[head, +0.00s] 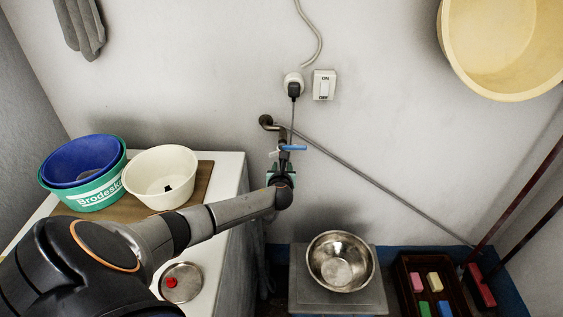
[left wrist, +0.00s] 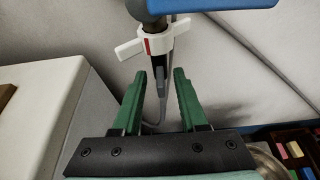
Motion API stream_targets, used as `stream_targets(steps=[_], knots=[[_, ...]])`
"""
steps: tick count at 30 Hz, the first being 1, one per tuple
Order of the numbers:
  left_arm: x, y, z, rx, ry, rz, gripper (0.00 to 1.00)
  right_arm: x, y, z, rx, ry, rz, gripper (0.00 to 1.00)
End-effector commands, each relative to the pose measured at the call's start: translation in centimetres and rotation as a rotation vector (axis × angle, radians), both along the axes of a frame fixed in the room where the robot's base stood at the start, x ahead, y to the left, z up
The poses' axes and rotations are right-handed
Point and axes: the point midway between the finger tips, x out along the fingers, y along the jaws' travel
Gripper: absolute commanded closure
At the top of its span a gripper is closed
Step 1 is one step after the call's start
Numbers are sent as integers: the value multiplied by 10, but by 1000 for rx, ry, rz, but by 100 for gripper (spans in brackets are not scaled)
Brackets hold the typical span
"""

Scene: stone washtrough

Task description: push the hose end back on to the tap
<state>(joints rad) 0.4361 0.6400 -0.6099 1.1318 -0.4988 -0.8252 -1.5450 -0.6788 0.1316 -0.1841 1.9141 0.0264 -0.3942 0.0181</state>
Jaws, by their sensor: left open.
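The tap (head: 267,122) comes out of the wall, with a blue lever (head: 293,148); the lever also shows at the top of the left wrist view (left wrist: 215,4). Under it in that view is a white winged fitting with a red mark (left wrist: 147,44) around the dark spout. My left gripper (head: 282,168) is just below the tap. Its green fingers (left wrist: 159,76) are open, pointing up towards the fitting. A thin dark grey piece (left wrist: 161,78) shows between them; I cannot tell whether it is the hose end. No clear hose end shows in the head view.
A white counter (head: 232,170) on the left holds a blue basin (head: 80,158), a green basin (head: 95,196) and a cream bowl (head: 160,175). A steel bowl (head: 340,262) stands below right. A plug (head: 293,88) and switch (head: 324,85) are above the tap.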

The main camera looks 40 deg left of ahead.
Motion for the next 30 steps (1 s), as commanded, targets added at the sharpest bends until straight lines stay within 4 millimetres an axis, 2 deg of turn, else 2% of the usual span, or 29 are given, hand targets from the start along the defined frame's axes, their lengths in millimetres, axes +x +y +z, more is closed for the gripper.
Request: stream_targets(steps=[6,18,30], knots=[[-25,-21,16,-2,0,-3,57,0,0,13,0,0,0,67],[-66,-56,38,0,-1,-2,57,0,0,21,0,0,0,67],[-74,-62,42,1,-2,0,57,0,0,22,0,0,0,67]])
